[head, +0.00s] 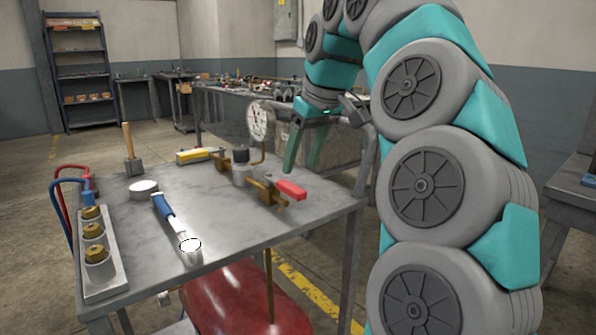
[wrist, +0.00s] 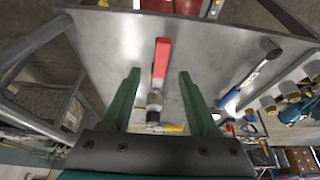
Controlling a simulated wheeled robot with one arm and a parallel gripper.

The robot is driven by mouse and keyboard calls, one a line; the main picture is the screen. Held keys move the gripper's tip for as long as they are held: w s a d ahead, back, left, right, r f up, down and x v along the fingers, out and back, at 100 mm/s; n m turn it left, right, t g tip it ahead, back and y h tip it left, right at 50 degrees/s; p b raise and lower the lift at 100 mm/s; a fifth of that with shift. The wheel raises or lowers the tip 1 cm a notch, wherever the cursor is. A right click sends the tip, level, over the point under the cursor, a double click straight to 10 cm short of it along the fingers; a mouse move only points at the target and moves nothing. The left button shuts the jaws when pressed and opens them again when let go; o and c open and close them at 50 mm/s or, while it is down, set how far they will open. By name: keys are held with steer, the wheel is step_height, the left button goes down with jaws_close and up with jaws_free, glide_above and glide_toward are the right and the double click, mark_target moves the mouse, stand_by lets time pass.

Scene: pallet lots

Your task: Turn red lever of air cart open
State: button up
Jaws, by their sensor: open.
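The red lever (head: 291,190) sits on a brass valve (head: 262,190) near the right side of the metal cart top (head: 225,235). In the wrist view the red lever (wrist: 161,62) points away from me along the picture's vertical. My gripper (head: 302,168) is open and empty, with its green fingers pointing down just behind and above the lever. In the wrist view my gripper (wrist: 158,74) has one finger on each side of the lever, with gaps on both sides. I see no contact. The valve under the lever's near end is partly hidden.
A pressure gauge (head: 262,120) stands behind the valve, and a yellow handle (head: 195,155) lies farther back. A red tank (head: 240,300) is below.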

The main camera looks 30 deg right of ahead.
steer(key=shift+v, duration=0.9)
steer(key=s+a+f+n+g, duration=0.15)
steer(key=s+a+f, duration=0.25)
steer(key=a+f, duration=0.4)
steer(key=s+a+f+g, duration=0.2)
steer(key=s+a+f, duration=0.1)
steer(key=a+f, duration=0.45)
steer(key=s+a+f+m+g, duration=0.1)
steer(key=s+a+f, duration=0.1)
steer(key=s+f, duration=0.7)
steer(key=s+a+f+m+g, duration=0.1)
steer(key=s+a+f, duration=0.1)
steer(key=s+f, duration=0.6)
steer(key=shift+s+a+f+g, duration=0.35)
steer(key=shift+s+f, duration=0.05)
steer(key=shift+s, duration=0.05)
